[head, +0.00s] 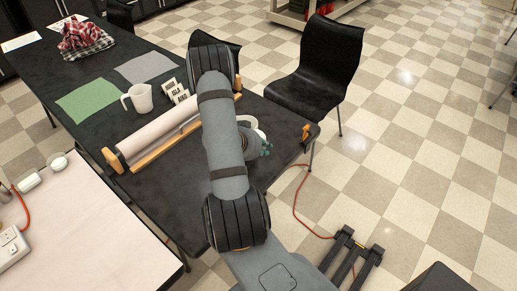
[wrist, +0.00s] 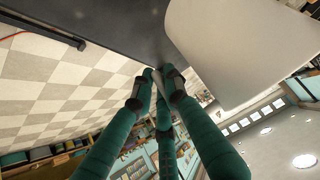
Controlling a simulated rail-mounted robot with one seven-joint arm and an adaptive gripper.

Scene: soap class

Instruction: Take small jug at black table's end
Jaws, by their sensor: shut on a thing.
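The small jug (head: 261,133) shows in the head view as a bit of white at the near end of the black table (head: 180,198), mostly hidden behind my arm. In the wrist view the jug (wrist: 235,45) is a large, smooth white shape, very close and cut off by the frame. My gripper (head: 266,149) has teal fingers beside the jug. In the wrist view my gripper (wrist: 164,85) has its fingertips together at the jug's edge, shut on it. Which part they grip is hidden, and I cannot tell whether the jug touches the table.
A white jug with a handle (head: 140,98) stands farther back, near small lettered cards (head: 178,93), a green sheet (head: 88,101) and a grey sheet (head: 146,67). A paper roll (head: 160,135) lies left of my arm. A black chair (head: 318,65) stands right of the table.

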